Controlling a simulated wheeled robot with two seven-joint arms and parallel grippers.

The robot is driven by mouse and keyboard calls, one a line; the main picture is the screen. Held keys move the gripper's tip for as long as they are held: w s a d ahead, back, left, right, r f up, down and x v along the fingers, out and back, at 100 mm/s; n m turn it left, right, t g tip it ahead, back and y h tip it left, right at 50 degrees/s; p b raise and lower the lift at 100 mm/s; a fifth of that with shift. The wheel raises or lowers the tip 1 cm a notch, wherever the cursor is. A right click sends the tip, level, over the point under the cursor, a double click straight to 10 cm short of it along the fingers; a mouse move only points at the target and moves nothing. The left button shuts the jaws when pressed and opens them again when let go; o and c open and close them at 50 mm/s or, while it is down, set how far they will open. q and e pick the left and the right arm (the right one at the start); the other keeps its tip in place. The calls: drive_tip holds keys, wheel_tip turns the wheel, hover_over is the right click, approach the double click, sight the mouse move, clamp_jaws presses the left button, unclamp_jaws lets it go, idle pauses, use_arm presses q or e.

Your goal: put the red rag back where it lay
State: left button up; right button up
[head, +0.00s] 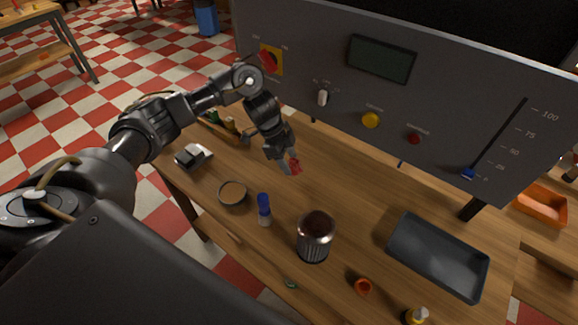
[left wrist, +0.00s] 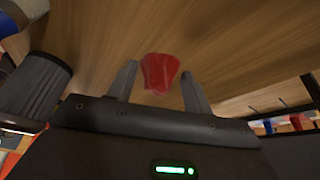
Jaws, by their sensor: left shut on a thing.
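The red rag (head: 296,167) is small and crumpled, at the tips of my left gripper (head: 289,168) in the head view. The gripper is shut on it and hangs over the wooden table, in front of the grey panel. In the left wrist view the red rag (left wrist: 159,74) sits between the two fingers, with wood grain behind it. How high it is above the table is hard to tell. My right gripper is in neither view.
A round bowl (head: 233,194), a blue-capped bottle (head: 264,210) and a metal can (head: 315,238) stand nearer on the table (head: 350,190). A dark tray (head: 440,256) lies right. The grey panel (head: 320,60) rises behind. Wood between gripper and tray is clear.

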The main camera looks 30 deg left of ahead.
use_arm(q)
drive_tip(key=shift+f, duration=1.45)
drive_tip(key=shift+d+f, duration=0.1)
drive_tip(key=o, duration=1.2)
drive_tip(key=v, duration=1.2)
drive_tip(key=shift+p, duration=0.3)
